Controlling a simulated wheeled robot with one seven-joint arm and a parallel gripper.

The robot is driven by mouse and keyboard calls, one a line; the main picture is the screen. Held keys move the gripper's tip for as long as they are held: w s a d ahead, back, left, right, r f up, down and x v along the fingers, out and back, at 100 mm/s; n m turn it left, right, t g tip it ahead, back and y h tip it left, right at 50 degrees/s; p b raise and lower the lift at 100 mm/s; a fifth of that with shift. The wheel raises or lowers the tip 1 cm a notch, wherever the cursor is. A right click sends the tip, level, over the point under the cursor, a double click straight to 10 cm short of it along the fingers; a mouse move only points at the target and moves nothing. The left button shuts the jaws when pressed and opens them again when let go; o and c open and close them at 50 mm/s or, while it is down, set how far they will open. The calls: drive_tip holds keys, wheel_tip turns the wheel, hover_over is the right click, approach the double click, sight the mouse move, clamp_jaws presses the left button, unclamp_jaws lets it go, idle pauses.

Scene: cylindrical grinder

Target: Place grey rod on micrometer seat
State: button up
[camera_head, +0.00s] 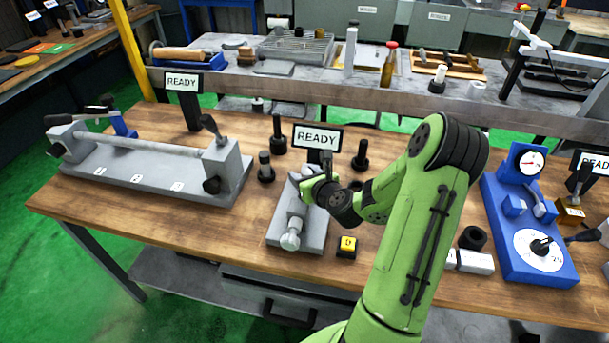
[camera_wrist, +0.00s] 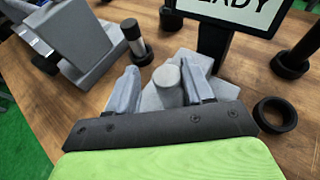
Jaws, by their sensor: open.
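My gripper (camera_head: 318,186) reaches down over a small grey fixture (camera_head: 283,222) near the middle of the bench. In the wrist view its two grey fingers (camera_wrist: 162,70) stand apart. A grey cylinder (camera_wrist: 167,76), perhaps the grey rod, shows its round end between them; I see no firm grip on it. The fixture has a round grey knob (camera_head: 291,240) at its near end. A blue device (camera_head: 522,228) with a dial gauge and a white numbered disc stands at the right. I cannot tell for certain which device is the micrometer.
A READY sign (camera_head: 317,137) stands close behind my gripper. A long grey fixture (camera_head: 150,170) holds a horizontal bar at the left. Dark posts (camera_head: 278,138), a yellow button box (camera_head: 346,246) and a black ring (camera_wrist: 274,114) surround the small fixture. Bare wood lies left of it.

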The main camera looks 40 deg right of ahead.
drive_tip(key=shift+s+d+f, duration=0.2)
drive_tip(key=shift+s+f, duration=0.15)
drive_tip(key=shift+f, duration=0.2)
drive_tip(key=shift+r+p, duration=0.3)
drive_tip(key=shift+r, duration=0.05)
drive_tip(key=r+b+v, duration=0.1)
drive_tip(key=b+v, duration=0.8)
drive_tip(key=v, duration=0.2)
drive_tip(key=shift+r+b, duration=0.2)
drive_tip(key=shift+b, duration=0.1)
drive_tip(key=shift+s, duration=0.1)
